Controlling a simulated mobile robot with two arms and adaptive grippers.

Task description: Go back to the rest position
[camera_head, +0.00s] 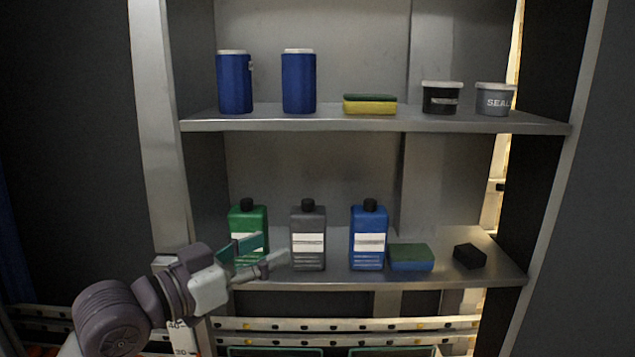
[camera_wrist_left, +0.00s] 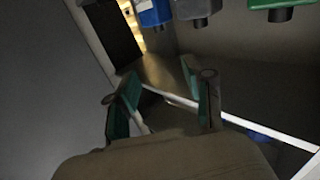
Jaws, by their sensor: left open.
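My left gripper (camera_head: 268,250) is open and empty in the head view. It is in front of the left end of the lower shelf and covers part of the green bottle (camera_head: 249,217). In the left wrist view its two teal-padded fingers (camera_wrist_left: 160,98) stand apart with nothing between them. That view looks turned over, with the green (camera_wrist_left: 275,4), grey (camera_wrist_left: 197,8) and blue (camera_wrist_left: 152,12) bottles along its top edge. My right gripper is in neither view.
The lower shelf (camera_head: 330,284) also holds a grey bottle (camera_head: 308,235), a blue bottle (camera_head: 369,235), a blue-green sponge (camera_head: 411,257) and a black block (camera_head: 469,256). The upper shelf (camera_head: 330,124) holds blue canisters (camera_head: 299,82), a yellow sponge (camera_head: 369,105) and small tubs (camera_head: 441,98). A metal post (camera_head: 158,130) stands left.

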